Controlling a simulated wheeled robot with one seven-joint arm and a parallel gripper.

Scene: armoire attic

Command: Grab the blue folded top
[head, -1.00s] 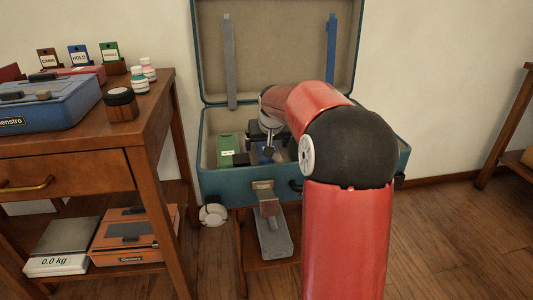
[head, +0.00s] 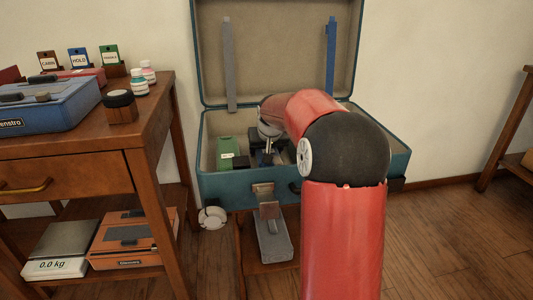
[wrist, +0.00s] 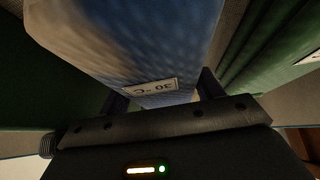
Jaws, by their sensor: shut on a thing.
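The blue folded top (wrist: 165,55) fills the middle of the wrist view, with a textured weave and a small white label reading "30 °C", seen upside down. My gripper (wrist: 163,92) is shut on it, one dark finger at each side. In the head view my gripper (head: 267,150) is inside the open teal suitcase (head: 240,187), left of my red arm. The top is mostly hidden there by my gripper and arm.
A green folded item (head: 228,152) lies left of my gripper in the suitcase. The open lid (head: 280,60) stands behind. Floor is free at right.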

